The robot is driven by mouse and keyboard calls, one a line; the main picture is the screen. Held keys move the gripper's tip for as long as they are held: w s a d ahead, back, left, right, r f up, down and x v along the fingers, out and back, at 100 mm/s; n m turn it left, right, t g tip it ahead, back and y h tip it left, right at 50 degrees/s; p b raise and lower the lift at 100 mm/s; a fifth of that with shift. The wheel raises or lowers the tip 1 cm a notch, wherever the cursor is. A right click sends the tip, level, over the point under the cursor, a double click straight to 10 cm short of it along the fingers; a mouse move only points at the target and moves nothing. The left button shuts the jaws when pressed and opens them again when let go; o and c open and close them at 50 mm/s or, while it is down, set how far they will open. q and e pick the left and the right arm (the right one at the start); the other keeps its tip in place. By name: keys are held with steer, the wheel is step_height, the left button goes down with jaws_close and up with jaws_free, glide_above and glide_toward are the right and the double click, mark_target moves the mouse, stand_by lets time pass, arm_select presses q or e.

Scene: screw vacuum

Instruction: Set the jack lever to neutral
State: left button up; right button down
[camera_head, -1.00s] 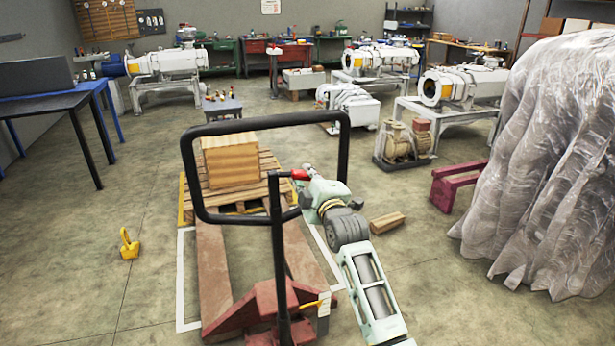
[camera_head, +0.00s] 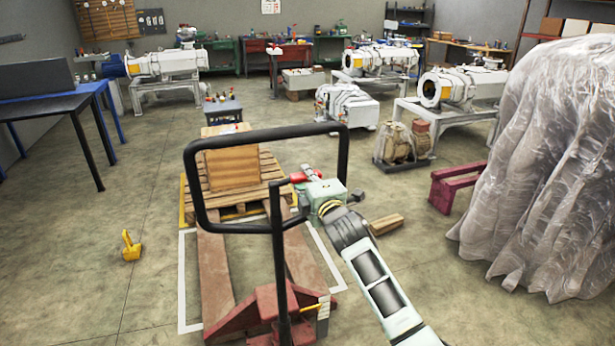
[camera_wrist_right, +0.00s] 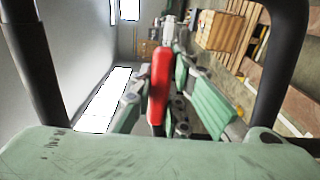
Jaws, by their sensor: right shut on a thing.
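The pallet jack's red lever (camera_head: 298,177) sits by the black handle loop (camera_head: 345,165), near the top of its post. My right gripper (camera_head: 312,174) reaches it from the right and is shut on it. In the right wrist view the red lever (camera_wrist_right: 158,86) stands between the green and grey fingers of the right gripper (camera_wrist_right: 160,100). The fingers hide part of the lever, and its exact setting cannot be read. My left gripper is in neither view.
The jack's red base (camera_head: 270,303) and forks lie below, toward a wooden pallet (camera_head: 265,170) carrying a box (camera_head: 232,168). A wood block (camera_head: 386,224) lies right of the arm. A plastic-covered object (camera_head: 545,170) stands at right. The floor at left is mostly clear.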

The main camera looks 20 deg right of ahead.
steer(key=c, duration=1.7)
jaws_free()
steer(key=s, duration=1.2)
steer(key=shift+d, duration=0.2)
